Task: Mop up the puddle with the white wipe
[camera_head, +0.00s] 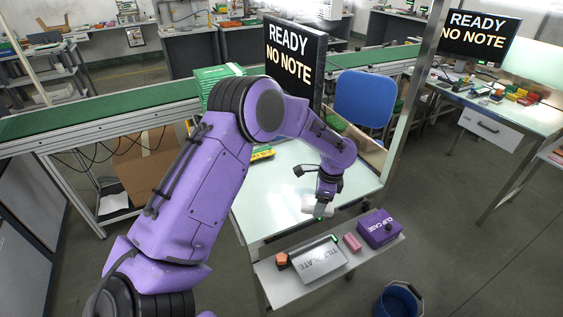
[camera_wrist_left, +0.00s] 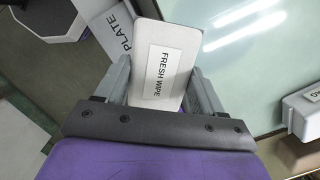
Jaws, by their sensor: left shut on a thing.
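My left gripper (camera_head: 322,207) is shut on the white wipe (camera_wrist_left: 163,65), a pale block with rounded corners and a label reading FRESH WIPE. In the wrist view it stands between the two fingers of the left gripper (camera_wrist_left: 160,90). In the head view the wipe (camera_head: 309,212) shows as a small pale patch by the fingertips, near the front edge of the pale glossy table (camera_head: 272,200). I cannot make out a puddle; bright streaks on the tabletop in the wrist view look like reflections. My right gripper is not in view.
A front shelf holds a box marked PLATE (camera_head: 318,264), a pink block (camera_head: 352,242), an orange piece (camera_head: 282,259) and a purple clip case (camera_head: 379,228). A blue bucket (camera_head: 398,300) stands on the floor. A monitor (camera_head: 295,58) and blue chair (camera_head: 364,98) are behind.

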